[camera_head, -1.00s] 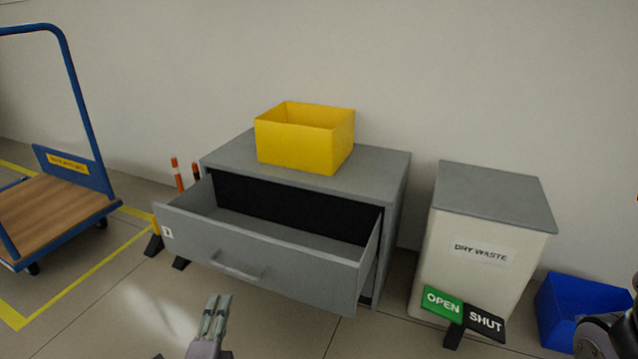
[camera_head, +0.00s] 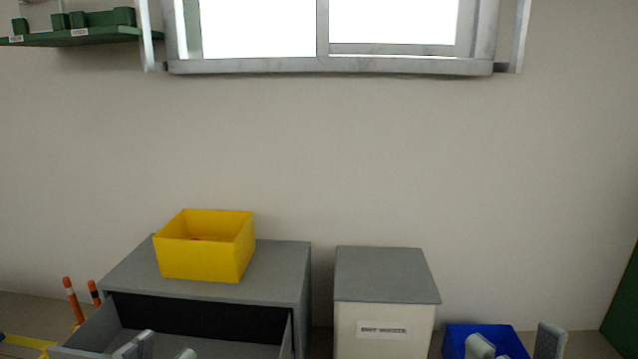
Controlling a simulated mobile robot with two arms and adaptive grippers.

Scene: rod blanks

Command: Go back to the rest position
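My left gripper (camera_head: 164,350) shows at the bottom left edge, in front of the open drawer (camera_head: 85,328) of the grey cabinet (camera_head: 275,264). Its two fingertips stand apart with nothing seen between them. My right gripper (camera_head: 515,346) shows at the bottom right, in front of the blue bin (camera_head: 495,335). Its fingertips are wide apart, with nothing seen held. Both wrists and arms are cut off by the frame's lower edge. A yellow box (camera_head: 200,262) stands on the cabinet, with a small orange-red bit visible inside.
A dry waste bin (camera_head: 385,277) with a grey lid stands right of the cabinet. Orange posts (camera_head: 71,300) stand at the left. A window frame (camera_head: 330,66) and a green shelf (camera_head: 85,36) are high on the wall. A dark green panel (camera_head: 622,305) is at the right edge.

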